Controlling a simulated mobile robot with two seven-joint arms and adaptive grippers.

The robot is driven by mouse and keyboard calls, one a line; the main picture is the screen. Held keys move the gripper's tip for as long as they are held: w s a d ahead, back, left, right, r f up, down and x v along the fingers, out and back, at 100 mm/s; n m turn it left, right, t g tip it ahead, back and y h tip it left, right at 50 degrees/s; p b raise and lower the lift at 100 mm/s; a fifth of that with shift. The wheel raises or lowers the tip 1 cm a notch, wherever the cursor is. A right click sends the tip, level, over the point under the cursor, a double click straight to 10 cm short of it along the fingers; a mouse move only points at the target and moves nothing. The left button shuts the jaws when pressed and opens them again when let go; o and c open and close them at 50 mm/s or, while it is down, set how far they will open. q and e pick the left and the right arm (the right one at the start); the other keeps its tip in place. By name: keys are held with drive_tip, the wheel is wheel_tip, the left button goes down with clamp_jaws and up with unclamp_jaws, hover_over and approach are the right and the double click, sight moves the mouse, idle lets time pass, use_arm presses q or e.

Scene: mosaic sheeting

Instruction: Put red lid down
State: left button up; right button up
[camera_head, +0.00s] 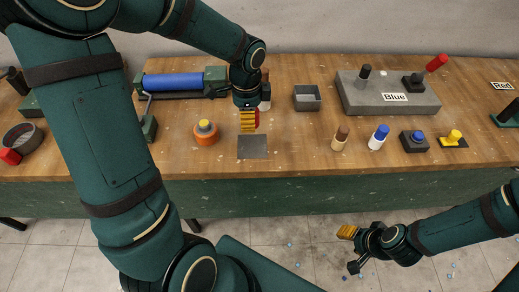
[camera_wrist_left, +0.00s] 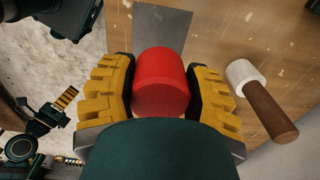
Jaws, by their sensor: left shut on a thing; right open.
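My left gripper (camera_head: 249,122) is shut on the red lid (camera_wrist_left: 160,80), which sits between its yellow fingers in the left wrist view. In the head view only a sliver of red shows beside the fingers. The gripper points down just behind the grey square plate (camera_head: 252,154) on the wooden table. The plate also shows past the lid in the left wrist view (camera_wrist_left: 160,28). I cannot tell whether the lid touches the table. My right gripper (camera_head: 349,249) is open and empty, low over the floor in front of the table.
An orange jar (camera_head: 207,139) stands left of the plate. A small grey box (camera_head: 307,101) is to the right. A blue roller (camera_head: 173,82) and a grey block labelled Blue (camera_head: 365,104) are farther out.

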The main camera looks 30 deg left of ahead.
use_arm(q)
drive_tip(key=shift+f, duration=0.35)
drive_tip(key=b, duration=0.1)
hover_over(250, 146)
wheel_tip(250, 146, down, 5)
drive_tip(key=shift+f, duration=0.15)
drive_tip(key=shift+f+b, duration=0.5)
drive_tip(key=shift+f, duration=1.55)
drive_tip(key=shift+f, duration=0.1)
drive_tip(key=o, duration=1)
drive_tip(key=shift+f, duration=0.1)
drive_tip(key=shift+o, duration=0.2)
drive_tip(key=shift+r, duration=0.35)
wheel_tip(250, 146, up, 12)
drive_tip(key=shift+f+p, duration=0.1)
drive_tip(key=shift+p, duration=1.1)
